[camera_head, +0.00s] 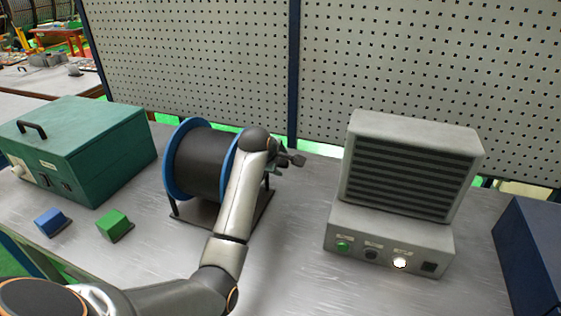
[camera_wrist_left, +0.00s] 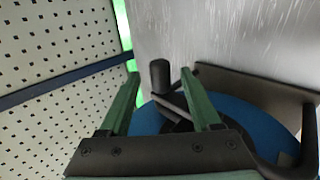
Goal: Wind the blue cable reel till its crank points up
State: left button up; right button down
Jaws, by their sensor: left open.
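The blue cable reel (camera_head: 199,163) stands on the table, with blue flanges and dark cable around its drum. My left arm crosses in front of its right flange. My left gripper (camera_head: 291,161) is at the reel's right side, small and dark in the head view. In the left wrist view, my left gripper's green fingers (camera_wrist_left: 160,80) are open, with the black crank handle (camera_wrist_left: 159,74) between them, without clear contact. The crank arm (camera_wrist_left: 175,104) runs from the handle to the hub before the blue flange (camera_wrist_left: 236,112). Which way the crank points is unclear. My right gripper is not in view.
A green box (camera_head: 85,150) and blue (camera_head: 51,221) and green (camera_head: 114,226) blocks lie left of the reel. A grey louvred unit (camera_head: 408,170) with buttons stands right. A pegboard (camera_head: 400,65) rises behind. The table between reel and louvred unit is clear.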

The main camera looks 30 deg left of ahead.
pick_arm(q)
jog(key=shift+w+f, duration=0.2)
grip_shut()
dwell(0.6)
dwell(0.9)
